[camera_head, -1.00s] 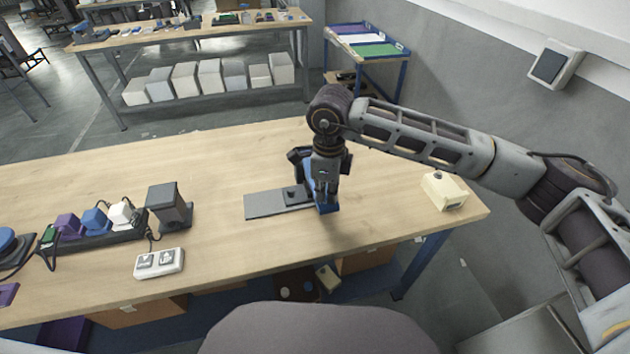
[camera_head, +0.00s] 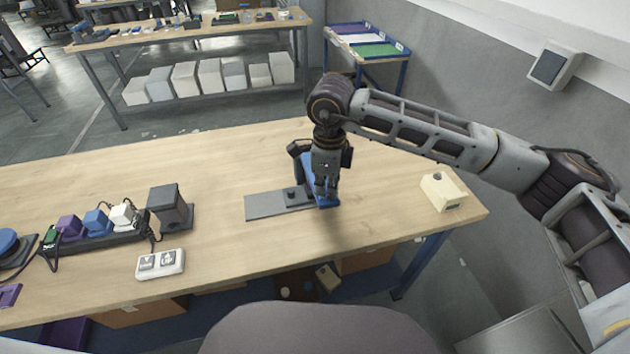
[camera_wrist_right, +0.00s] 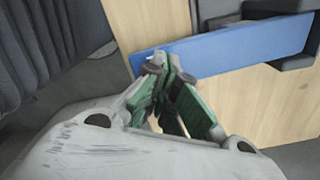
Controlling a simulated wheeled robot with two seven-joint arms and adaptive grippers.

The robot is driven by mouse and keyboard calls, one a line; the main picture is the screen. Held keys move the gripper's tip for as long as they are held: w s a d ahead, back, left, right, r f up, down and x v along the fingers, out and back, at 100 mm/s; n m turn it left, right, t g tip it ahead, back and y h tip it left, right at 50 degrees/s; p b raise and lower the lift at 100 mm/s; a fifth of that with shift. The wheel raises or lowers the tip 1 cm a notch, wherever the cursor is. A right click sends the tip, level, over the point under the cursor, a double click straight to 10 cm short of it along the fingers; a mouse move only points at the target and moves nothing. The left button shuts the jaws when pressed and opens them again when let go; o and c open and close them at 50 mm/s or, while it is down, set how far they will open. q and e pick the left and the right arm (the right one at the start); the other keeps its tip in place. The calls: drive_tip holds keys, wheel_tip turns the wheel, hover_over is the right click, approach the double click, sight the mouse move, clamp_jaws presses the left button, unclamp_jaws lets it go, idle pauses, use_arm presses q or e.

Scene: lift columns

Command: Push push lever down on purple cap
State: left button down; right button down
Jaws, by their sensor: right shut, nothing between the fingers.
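A blue lever (camera_head: 329,203) shows at the right end of a flat grey plate (camera_head: 264,206) on the table. In the right wrist view the lever is a long flat blue bar (camera_wrist_right: 245,44). My right gripper (camera_head: 326,192) points down at the lever and hides part of it. Its green-padded fingers are shut and empty, with the tips (camera_wrist_right: 160,66) by the bar's near edge; I cannot tell whether they touch it. A purple cap (camera_head: 70,227) sits in a row of coloured caps at the left, far from this gripper. My left gripper is not in view.
A black and grey block (camera_head: 168,207) and a white two-switch box (camera_head: 160,264) stand left of the plate. A cream box (camera_head: 443,192) stands near the table's right end. The wooden table (camera_head: 230,160) is clear behind the plate.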

drive_tip(key=shift+r+p, duration=0.5)
drive_tip(key=shift+r, duration=1.9)
drive_tip(key=shift+r+p, duration=0.3)
drive_tip(key=shift+p, duration=0.05)
